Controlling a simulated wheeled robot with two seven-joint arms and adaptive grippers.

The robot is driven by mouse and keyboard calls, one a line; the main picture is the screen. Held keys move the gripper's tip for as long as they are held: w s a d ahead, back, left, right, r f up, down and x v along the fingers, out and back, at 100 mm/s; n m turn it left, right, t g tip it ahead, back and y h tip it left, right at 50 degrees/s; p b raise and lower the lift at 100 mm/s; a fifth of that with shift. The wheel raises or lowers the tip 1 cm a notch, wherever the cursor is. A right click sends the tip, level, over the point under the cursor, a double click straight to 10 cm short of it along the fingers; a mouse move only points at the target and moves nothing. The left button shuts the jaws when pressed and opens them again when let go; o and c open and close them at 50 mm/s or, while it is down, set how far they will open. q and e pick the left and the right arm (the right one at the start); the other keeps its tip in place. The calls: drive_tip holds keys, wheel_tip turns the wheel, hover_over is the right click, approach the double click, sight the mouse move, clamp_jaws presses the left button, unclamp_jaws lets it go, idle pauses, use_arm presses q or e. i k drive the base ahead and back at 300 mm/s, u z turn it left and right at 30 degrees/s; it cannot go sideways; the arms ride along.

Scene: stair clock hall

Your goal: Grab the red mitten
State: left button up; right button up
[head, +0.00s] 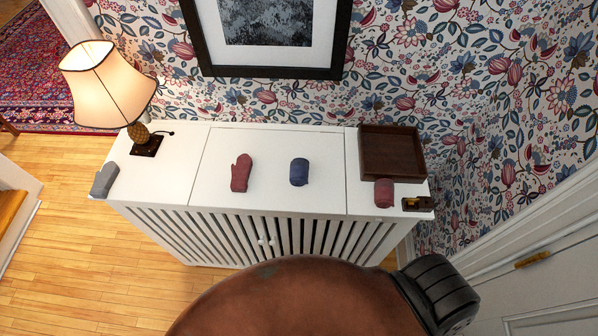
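The red mitten (241,173) lies flat on top of a white slatted cabinet (222,203), left of its middle. A red rolled knit item (384,193) lies farther right, by the front of a brown tray. A grey mitten (104,180) lies at the cabinet's left end. Nothing touches the red mitten. Neither of my grippers shows in the head view.
A lit lamp (108,85) stands at the cabinet's back left. The brown wooden tray (391,152) sits at the back right, with a small dark and brass object (417,204) at the front right corner. A framed picture (265,40) hangs behind. The cabinet top around the red mitten is clear.

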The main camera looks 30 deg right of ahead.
sight(240, 172)
drive_tip(key=u, duration=2)
drive_tip(key=i, duration=1.15)
drive_tip(key=z, duration=2.55)
